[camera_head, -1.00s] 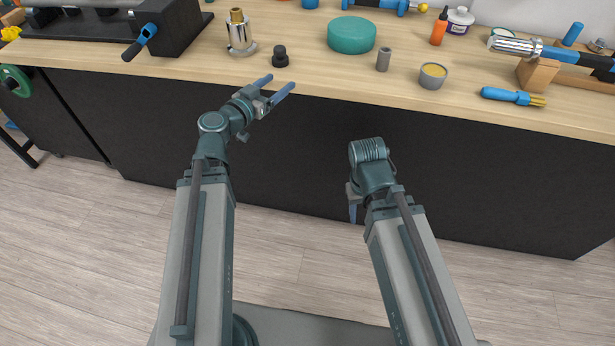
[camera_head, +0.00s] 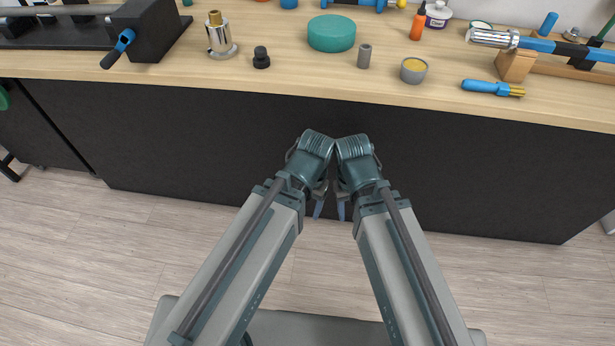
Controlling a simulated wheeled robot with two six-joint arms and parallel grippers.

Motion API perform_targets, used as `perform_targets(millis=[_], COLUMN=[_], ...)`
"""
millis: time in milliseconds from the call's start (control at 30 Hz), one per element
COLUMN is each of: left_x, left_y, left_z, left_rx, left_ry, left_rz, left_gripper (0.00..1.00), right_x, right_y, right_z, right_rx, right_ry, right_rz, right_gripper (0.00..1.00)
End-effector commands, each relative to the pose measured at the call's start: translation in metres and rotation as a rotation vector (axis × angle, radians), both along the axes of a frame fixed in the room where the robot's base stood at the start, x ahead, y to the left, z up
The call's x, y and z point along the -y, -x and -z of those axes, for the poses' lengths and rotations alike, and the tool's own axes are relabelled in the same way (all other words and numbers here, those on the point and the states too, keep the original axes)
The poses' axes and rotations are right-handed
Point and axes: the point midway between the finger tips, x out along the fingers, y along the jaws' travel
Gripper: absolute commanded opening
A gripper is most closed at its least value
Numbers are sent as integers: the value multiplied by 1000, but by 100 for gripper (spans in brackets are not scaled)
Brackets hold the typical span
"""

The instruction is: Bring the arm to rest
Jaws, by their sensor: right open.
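My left gripper (camera_head: 318,208) hangs pointing down in front of the dark bench front, below the bench top. Its fingers are mostly hidden behind its own wrist, so its opening cannot be made out. My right gripper (camera_head: 341,210) hangs pointing down close beside it, also largely hidden by its wrist; it is open, and nothing shows in it. The two wrists are side by side near the middle of the view, very close together. Both arms are folded back toward me, clear of the bench.
The wooden bench top (camera_head: 300,84) crosses the view. The floor (camera_head: 90,260) is clear.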

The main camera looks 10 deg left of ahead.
Motion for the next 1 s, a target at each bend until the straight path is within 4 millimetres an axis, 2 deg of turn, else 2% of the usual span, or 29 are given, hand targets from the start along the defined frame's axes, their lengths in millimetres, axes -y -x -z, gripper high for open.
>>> perform_targets(millis=[167, 267, 500, 633, 767, 1000], left_x=[0, 0, 0, 0, 0, 0], left_y=[0, 0, -1, -1, -1, -1], left_z=[-21, -44, -116, -148, -158, -154], left_rx=[1, 1, 2, 2, 2, 2], left_ry=[3, 3, 4, 4, 4, 4], left_rz=[1, 1, 1, 1, 1, 1], left_gripper=[73, 73, 73, 73, 73, 73], right_x=[0, 0, 0, 0, 0, 0], right_y=[0, 0, 0, 0, 0, 0], right_z=[-21, -44, -116, -148, -158, -154], right_rx=[0, 0, 0, 0, 0, 0], right_ry=[0, 0, 0, 0, 0, 0], right_rz=[0, 0, 1, 1, 1, 1], right_gripper=[50, 50, 50, 50, 50, 50])
